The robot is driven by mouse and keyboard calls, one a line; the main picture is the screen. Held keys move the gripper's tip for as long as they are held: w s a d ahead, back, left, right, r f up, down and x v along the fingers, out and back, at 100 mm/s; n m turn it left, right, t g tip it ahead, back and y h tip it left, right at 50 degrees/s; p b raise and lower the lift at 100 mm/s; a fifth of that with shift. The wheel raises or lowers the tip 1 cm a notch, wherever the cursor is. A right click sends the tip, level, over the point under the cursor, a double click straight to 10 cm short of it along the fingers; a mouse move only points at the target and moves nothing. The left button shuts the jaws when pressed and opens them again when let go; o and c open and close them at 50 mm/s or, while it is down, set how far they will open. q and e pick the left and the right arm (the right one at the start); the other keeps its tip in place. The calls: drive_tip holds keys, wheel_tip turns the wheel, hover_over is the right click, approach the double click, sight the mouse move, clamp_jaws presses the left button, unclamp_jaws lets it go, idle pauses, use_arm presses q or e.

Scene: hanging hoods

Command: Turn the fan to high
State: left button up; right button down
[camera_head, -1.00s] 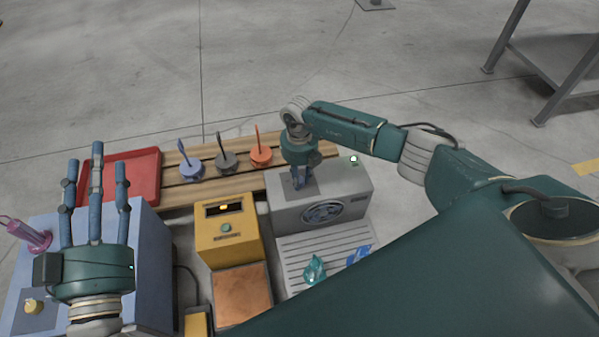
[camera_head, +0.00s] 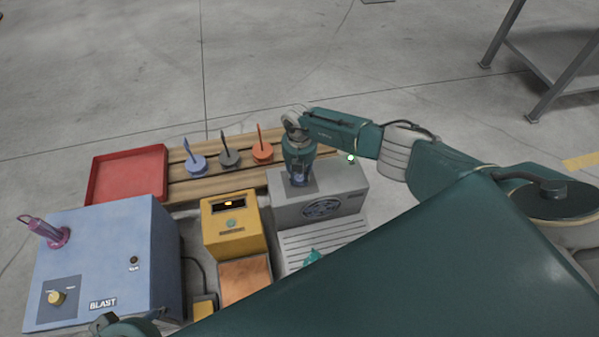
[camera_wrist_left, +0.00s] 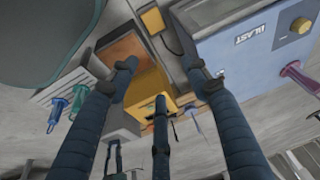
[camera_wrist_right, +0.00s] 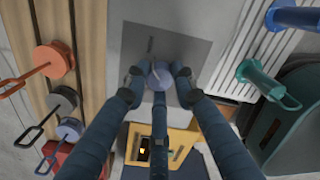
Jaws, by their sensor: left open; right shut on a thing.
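The fan unit (camera_head: 330,203) is a grey box with a round fan grille on its front, right of the yellow box. A dark plate on its top carries a small round pale purple knob (camera_wrist_right: 160,75). My right gripper (camera_head: 299,182) points down over this plate. In the right wrist view its fingers (camera_wrist_right: 160,82) are closed around the knob, hiding its sides; I cannot read any setting mark. My left gripper (camera_wrist_left: 162,80) has its fingers spread and empty. In the head view only part of it shows at the bottom left edge.
A blue box marked BLAST (camera_head: 100,262) with a yellow knob stands at left. A yellow box (camera_head: 231,226) is in the middle. Behind are a red tray (camera_head: 128,174) and a wooden slat rack (camera_head: 185,190) with handled discs. A ribbed grey tray (camera_head: 325,238) lies before the fan unit.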

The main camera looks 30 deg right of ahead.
sight(299, 177)
drive_tip(key=shift+r+m+p, duration=0.1)
drive_tip(key=shift+m+p, duration=0.25)
drive_tip(key=shift+m, duration=0.25)
use_arm(q)
drive_tip(key=shift+p+x, duration=0.3)
drive_tip(key=shift+x, duration=0.8)
use_arm(e)
drive_tip(key=shift+m, duration=0.6)
use_arm(q)
drive_tip(key=shift+w+d, duration=0.1)
use_arm(e)
drive_tip(key=c, duration=1.4)
unclamp_jaws()
wheel_tip(299, 177, up, 12)
